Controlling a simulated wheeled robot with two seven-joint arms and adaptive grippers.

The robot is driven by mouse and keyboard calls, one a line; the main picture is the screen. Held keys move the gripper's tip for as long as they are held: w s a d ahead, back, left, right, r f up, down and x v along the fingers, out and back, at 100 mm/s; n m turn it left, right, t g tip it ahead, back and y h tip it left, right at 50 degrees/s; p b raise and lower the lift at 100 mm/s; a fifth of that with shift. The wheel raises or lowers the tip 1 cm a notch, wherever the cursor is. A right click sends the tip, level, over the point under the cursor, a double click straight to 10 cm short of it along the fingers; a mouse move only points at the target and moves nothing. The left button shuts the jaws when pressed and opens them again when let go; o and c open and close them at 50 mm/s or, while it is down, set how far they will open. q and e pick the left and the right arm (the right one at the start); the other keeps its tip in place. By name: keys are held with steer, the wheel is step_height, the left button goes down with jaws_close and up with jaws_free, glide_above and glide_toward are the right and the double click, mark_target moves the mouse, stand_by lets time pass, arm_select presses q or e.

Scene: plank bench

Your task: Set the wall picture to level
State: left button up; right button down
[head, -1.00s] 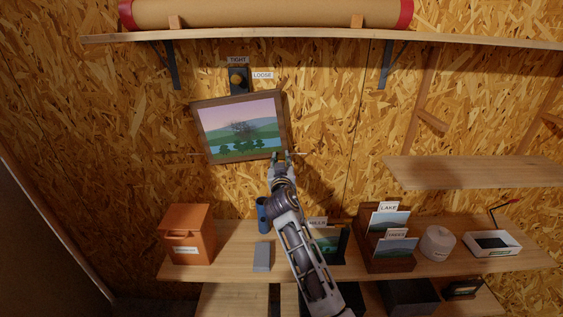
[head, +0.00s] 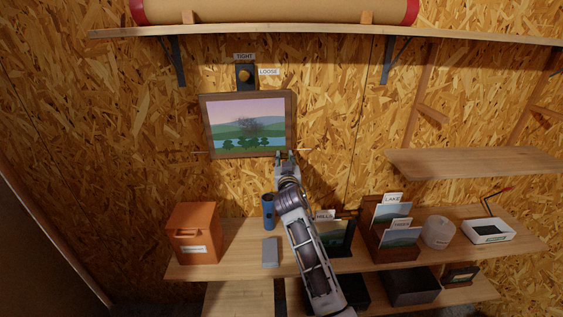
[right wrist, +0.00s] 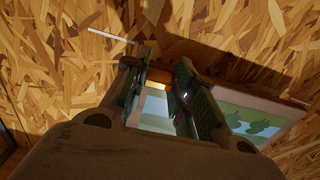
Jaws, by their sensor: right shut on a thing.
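Short pale marks show on the wall at both sides. My right gripper (head: 285,155) is shut on the frame's lower right corner; the right wrist view shows the picture (right wrist: 262,128) beside the fingers (right wrist: 170,95). Above the picture is a dark holder with a yellow knob (head: 245,76), between labels TIGHT (head: 244,57) and LOOSE (head: 269,72). My left gripper is out of view.
A shelf (head: 330,38) with a long roll is above. The bench (head: 235,262) below holds an orange box (head: 193,233), a blue cylinder (head: 268,211), a grey block (head: 270,252), card holders (head: 395,245), a white round container (head: 437,232) and a tray (head: 488,233).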

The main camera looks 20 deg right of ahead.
mark_target(283, 131)
steer(key=shift+a+f, duration=0.15)
steer(key=shift+a, duration=0.05)
stand_by(0.3)
steer(key=c, duration=1.2)
jaws_free()
steer(key=shift+o, duration=0.2)
steer(key=shift+r, duration=5)
steer(key=shift+f, duration=0.1)
